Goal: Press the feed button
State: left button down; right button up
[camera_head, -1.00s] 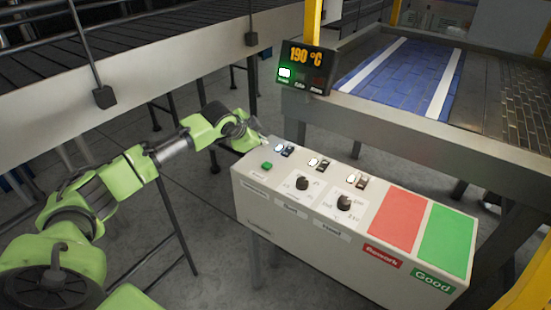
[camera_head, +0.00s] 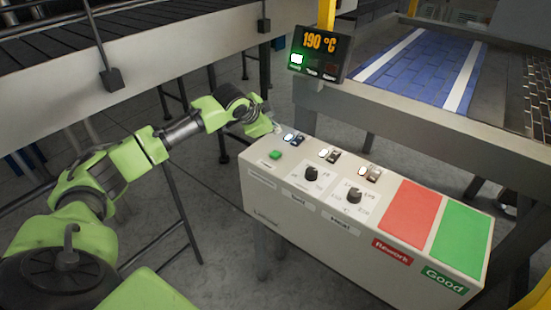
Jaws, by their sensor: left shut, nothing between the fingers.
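The control box (camera_head: 300,227) is a long pale case with several controls on its sloped top. A green button (camera_head: 275,155) sits near its left end. Labels stand beside the controls, but they are too blurred to read, so I cannot tell which one says feed. My left gripper (camera_head: 277,127) is shut and empty at the box's far left corner, a little beyond the green button and close to the leftmost switch (camera_head: 293,139). I cannot tell whether it touches the box. My right gripper is not in the picture.
Two black knobs (camera_head: 311,174) (camera_head: 354,195) and more switches (camera_head: 370,173) are on the box, with red (camera_head: 409,214) and green (camera_head: 461,240) panels at its right. A display (camera_head: 320,52) reads 190 °C. Conveyors (camera_head: 60,85) stand behind left; a blue-matted table (camera_head: 480,135) is behind right.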

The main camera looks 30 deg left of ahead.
pick_arm(q)
jog(key=b, duration=0.5)
send_over(275, 154)
notch_tip(275, 154, down, 4)
jog(key=shift+s+f, duration=0.1)
jog(key=shift+f, duration=0.15)
jog(key=shift+f+p, duration=0.3)
jog(key=shift+p, duration=0.1)
jog(key=shift+f, duration=0.7)
jog(key=shift+f, duration=0.1)
jog(key=shift+f, duration=0.25)
